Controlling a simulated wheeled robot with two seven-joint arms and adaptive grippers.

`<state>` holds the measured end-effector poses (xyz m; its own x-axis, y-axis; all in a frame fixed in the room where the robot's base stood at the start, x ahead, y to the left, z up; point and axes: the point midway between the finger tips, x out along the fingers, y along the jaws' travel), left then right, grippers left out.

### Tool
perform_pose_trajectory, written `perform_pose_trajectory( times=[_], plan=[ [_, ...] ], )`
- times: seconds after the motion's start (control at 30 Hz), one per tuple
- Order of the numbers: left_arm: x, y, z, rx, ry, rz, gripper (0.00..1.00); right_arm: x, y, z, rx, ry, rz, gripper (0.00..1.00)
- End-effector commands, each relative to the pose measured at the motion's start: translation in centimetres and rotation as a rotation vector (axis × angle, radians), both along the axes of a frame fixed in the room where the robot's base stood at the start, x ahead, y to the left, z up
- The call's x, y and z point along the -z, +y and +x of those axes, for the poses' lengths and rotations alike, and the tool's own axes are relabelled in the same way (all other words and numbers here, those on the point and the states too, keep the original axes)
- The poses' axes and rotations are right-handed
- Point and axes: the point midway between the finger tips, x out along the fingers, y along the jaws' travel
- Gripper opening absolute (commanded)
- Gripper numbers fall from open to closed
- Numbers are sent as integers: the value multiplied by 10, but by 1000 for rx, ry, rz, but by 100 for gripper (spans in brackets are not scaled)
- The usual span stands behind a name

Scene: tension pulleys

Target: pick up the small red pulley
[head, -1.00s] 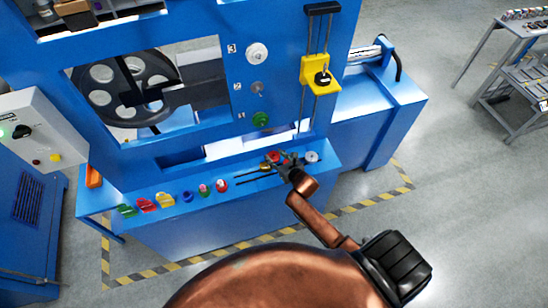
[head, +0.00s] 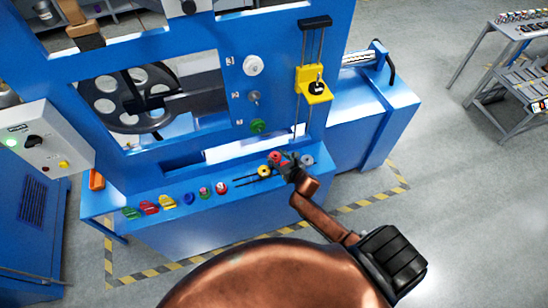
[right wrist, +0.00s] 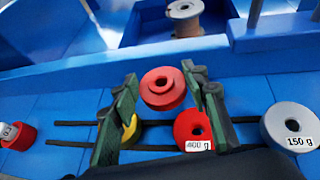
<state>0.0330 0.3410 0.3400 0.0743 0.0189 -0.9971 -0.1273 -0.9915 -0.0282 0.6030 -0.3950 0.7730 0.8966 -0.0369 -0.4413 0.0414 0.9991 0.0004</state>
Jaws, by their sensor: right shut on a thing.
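The small red pulley (right wrist: 163,88), a stepped disc with a centre hole, sits between the fingertips of my right gripper (right wrist: 160,92) in the right wrist view. The gripper is shut on it. Just beyond and below it in that picture lies a red weight marked 400 g (right wrist: 190,126), partly behind the right finger. In the head view my right gripper (head: 281,164) is over the right part of the blue ledge, with a red patch at its fingers. I cannot tell there how much of it is pulley or weight. My left gripper is not in view.
A yellow disc (head: 264,171) lies left of the gripper, and a grey 150 g weight (right wrist: 292,125) right of it. Several coloured parts line the ledge (head: 240,203) further left. The machine's blue front, with a green knob (head: 258,125) and yellow slider (head: 313,92), rises behind.

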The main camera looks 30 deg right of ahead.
Motion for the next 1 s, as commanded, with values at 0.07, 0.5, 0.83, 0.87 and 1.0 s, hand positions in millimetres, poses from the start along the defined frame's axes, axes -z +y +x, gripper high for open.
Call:
perform_pose_trajectory(
  times=[0.07,0.5,0.83,0.87,1.0],
  plan=[
    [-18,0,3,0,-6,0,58,-18,-6,-6,0,-2,-3,0],
    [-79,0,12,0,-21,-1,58,-71,-54,-67,-2,-4,-4,0],
    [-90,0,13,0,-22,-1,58,-84,-75,-93,-3,-8,-1,0],
    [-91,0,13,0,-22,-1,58,-84,-75,-94,-3,-7,-1,0],
    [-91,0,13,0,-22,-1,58,-84,-76,-95,-2,-8,0,0]
  ],
)
